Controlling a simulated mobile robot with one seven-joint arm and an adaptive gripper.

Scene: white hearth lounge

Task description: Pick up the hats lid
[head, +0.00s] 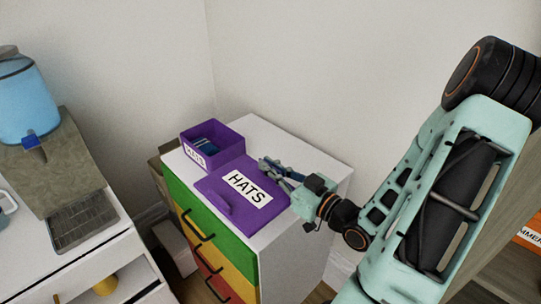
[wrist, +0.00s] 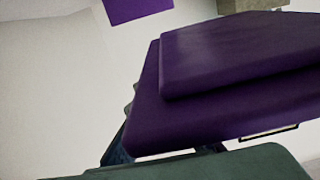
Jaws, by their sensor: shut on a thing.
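The purple hats lid (head: 213,193), with a white HATS label facing up, is at the front of the white cabinet top, beside the open purple box. My gripper (head: 277,170) is shut on the lid's right edge, reaching in from the right. In the wrist view the lid (wrist: 235,60) fills much of the right side, close to the camera and slanted. One finger (wrist: 118,146) shows at its lower left edge; the rest of the grip is hidden. I cannot tell how far the lid is above the cabinet top.
The open purple box (head: 231,151) holds some blue items and stands at the cabinet's back left. The white cabinet top (head: 325,170) is bare at the back right. Its drawers are green, yellow and red. A water dispenser (head: 28,108) stands at the far left.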

